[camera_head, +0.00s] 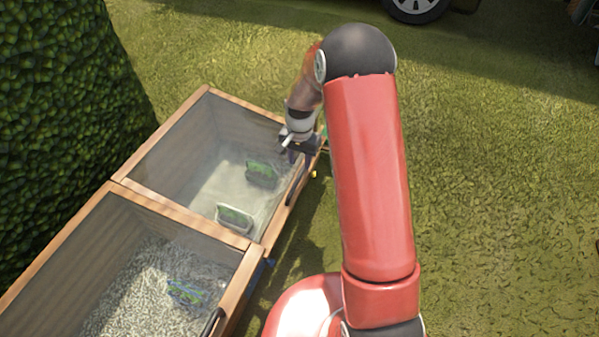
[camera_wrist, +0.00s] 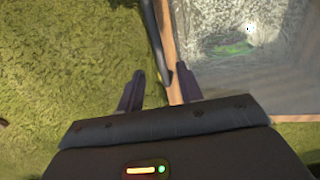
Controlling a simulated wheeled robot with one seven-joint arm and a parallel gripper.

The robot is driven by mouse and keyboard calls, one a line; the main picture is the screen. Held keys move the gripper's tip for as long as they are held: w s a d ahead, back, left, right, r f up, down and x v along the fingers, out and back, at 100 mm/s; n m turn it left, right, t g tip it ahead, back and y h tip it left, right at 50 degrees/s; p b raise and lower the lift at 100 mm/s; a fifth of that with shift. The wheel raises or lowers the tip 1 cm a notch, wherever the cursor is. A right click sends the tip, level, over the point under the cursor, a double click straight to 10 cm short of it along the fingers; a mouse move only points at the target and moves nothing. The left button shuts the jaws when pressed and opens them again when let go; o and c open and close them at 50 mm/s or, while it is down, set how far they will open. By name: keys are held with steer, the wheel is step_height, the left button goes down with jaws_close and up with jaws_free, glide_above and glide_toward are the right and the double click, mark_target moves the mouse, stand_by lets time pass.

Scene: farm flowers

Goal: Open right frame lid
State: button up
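Two wooden frames with clear lids stand side by side, both lids down. The upper frame's lid (camera_head: 200,150) lies flat over its wooden rim, with a dark handle (camera_head: 296,183) on its right edge. My gripper (camera_head: 293,143) is above that right edge, near the upper corner. In the wrist view my gripper (camera_wrist: 160,72) is open, its two dark fingers apart. The dark handle (camera_wrist: 155,40) runs along the wooden rim (camera_wrist: 172,60) and its near end shows between the fingertips. I cannot tell whether the fingers touch it.
The lower frame (camera_head: 128,214) has its own dark handle (camera_head: 212,322) and gravel inside. Green-labelled items, including a pale tray (camera_head: 234,218), sit under the lids. A hedge (camera_head: 60,110) stands at the left. Open grass (camera_head: 490,200) lies to the right.

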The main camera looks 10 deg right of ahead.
mark_target(299, 175)
step_height(299, 175, down, 6)
steer(key=shift+f, duration=0.1)
steer(key=shift+c, duration=0.5)
jaws_close()
